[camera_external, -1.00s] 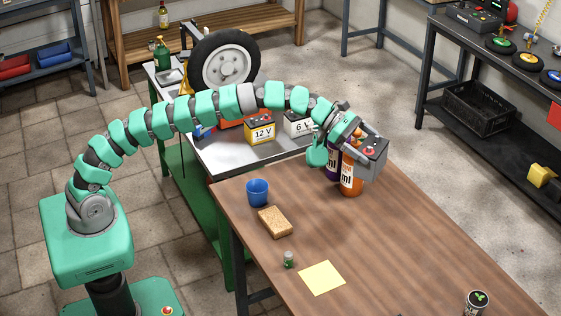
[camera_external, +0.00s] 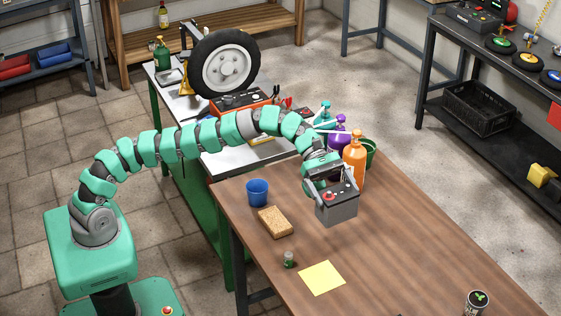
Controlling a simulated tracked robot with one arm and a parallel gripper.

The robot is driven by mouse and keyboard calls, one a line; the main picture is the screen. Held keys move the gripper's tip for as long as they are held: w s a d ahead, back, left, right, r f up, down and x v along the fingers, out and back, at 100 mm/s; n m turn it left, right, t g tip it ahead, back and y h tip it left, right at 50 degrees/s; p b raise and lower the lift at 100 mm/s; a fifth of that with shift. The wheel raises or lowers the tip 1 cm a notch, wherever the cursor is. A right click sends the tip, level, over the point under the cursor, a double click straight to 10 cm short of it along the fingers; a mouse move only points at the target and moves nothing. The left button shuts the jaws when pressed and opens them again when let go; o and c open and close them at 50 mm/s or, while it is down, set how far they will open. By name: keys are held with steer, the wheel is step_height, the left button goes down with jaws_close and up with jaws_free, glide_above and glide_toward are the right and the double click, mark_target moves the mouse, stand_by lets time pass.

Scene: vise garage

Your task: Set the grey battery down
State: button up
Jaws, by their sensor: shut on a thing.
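The grey battery (camera_external: 338,209) is a box with a dark top and a red terminal cap. It is over the wooden table (camera_external: 410,250), in front of the orange bottle. My gripper (camera_external: 330,188) is shut on the battery from its upper left side. The battery looks upright. I cannot tell whether its bottom touches the table or hangs just above it.
An orange bottle (camera_external: 354,158), a purple bottle (camera_external: 338,133) and a green pot (camera_external: 370,152) stand close behind the battery. A blue cup (camera_external: 257,192), a sponge (camera_external: 275,221), a small jar (camera_external: 289,259) and a yellow note (camera_external: 321,278) lie to the left and front. The table's right side is mostly clear.

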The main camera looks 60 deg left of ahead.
steer(key=shift+f+b, duration=0.8)
steer(key=shift+f, duration=3.05)
steer(key=shift+f+b, duration=0.65)
steer(key=shift+b, duration=0.5)
steer(key=o, duration=1.4)
steer(key=shift+r, duration=0.15)
steer(key=r+p, duration=0.1)
steer(key=p, duration=0.2)
steer(key=shift+r, duration=0.25)
steer(key=v, duration=1.1)
steer(key=shift+a+f, duration=0.1)
steer(key=shift+a, duration=0.35)
